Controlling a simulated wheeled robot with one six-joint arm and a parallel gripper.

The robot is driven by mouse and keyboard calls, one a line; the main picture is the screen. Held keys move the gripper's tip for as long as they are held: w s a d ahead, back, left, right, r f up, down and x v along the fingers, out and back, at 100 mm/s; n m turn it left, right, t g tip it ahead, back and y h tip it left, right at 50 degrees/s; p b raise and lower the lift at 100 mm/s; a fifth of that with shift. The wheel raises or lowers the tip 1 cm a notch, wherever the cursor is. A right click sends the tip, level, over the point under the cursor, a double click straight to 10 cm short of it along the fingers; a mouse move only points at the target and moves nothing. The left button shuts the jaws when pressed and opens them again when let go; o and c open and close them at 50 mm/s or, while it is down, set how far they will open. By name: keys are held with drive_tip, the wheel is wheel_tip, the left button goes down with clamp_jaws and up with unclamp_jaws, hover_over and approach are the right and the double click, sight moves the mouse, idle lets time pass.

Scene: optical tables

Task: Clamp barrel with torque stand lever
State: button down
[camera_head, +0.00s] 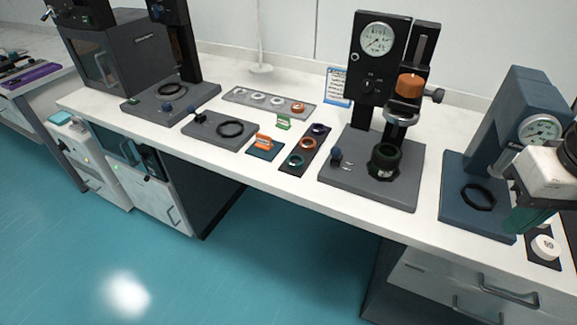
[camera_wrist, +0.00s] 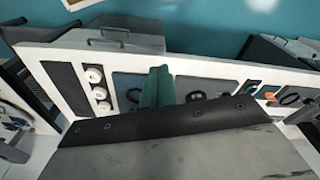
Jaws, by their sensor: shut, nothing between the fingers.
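A dark gauge stand (camera_head: 377,70) with a round dial and an orange knob stands right of centre in the head view. A dark green-black ring-shaped barrel (camera_head: 384,161) sits upright on its grey base (camera_head: 350,183). My gripper (camera_head: 520,222) is at the right, in front of the blue press, well away from the barrel and lever. Its green fingers (camera_wrist: 157,88) are shut and empty in the wrist view. Part of the wrist view is covered by my own grey body.
A blue press (camera_head: 497,140) with a dial stands at the right, near my gripper. White numbered discs (camera_head: 545,247) lie on a dark strip at the far right. Left are a coloured-ring strip (camera_head: 292,165), a clear tray (camera_head: 245,101) and two more bases with blue knobs.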

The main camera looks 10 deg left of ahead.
drive_tip(key=shift+a, duration=0.1)
drive_tip(key=w+a+f+n+t+h, duration=0.1)
drive_tip(key=w+a+f+n+h, duration=0.25)
drive_tip(key=w+n, duration=0.3)
drive_tip(key=w+a+f+n+h, duration=0.2)
drive_tip(key=w+a+n+h, duration=0.2)
drive_tip(key=w+n, duration=0.3)
drive_tip(key=a+f+n+t, duration=0.3)
drive_tip(key=a+n, duration=0.5)
drive_tip(key=a, duration=0.3)
drive_tip(key=w+a+f+n+t+y, duration=0.1)
drive_tip(key=a+f+n+t, duration=0.3)
drive_tip(key=a, duration=0.7)
drive_tip(key=n+t, duration=0.2)
drive_tip(key=n, duration=0.2)
drive_tip(key=shift+a+f, duration=0.15)
drive_tip(key=shift+a, duration=0.1)
drive_tip(key=shift+y, duration=0.25)
